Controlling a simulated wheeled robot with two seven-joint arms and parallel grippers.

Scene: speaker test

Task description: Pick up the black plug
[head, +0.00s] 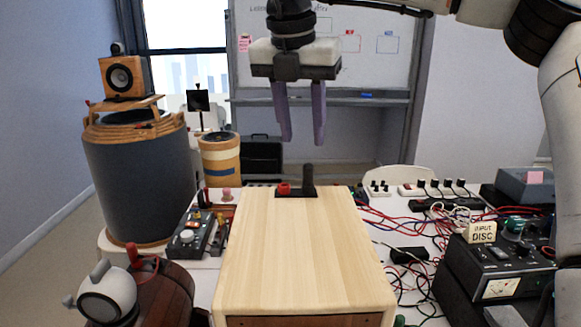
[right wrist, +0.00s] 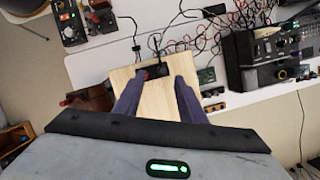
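The black plug (head: 308,178) stands upright at the back edge of a pale wooden box (head: 300,250). It sits in a dark base plate, right of a small red plug (head: 284,188). In the right wrist view the black plug (right wrist: 155,58) shows beyond the fingers, near the red plug (right wrist: 146,75). My right gripper (head: 302,140) hangs above the box, fingers pointing down. Its two purple-grey fingers are spread and empty, and in the head view their tips are above the plugs. The right wrist view shows the same spread fingers (right wrist: 161,78). My left gripper is not in view.
A black device labelled "INPUT DISC" (head: 500,262) stands right, among tangled red and white cables. A control panel (head: 197,232) lies left of the box. A grey-white object (head: 108,295) is at the front left. The box top is clear in front of the plugs.

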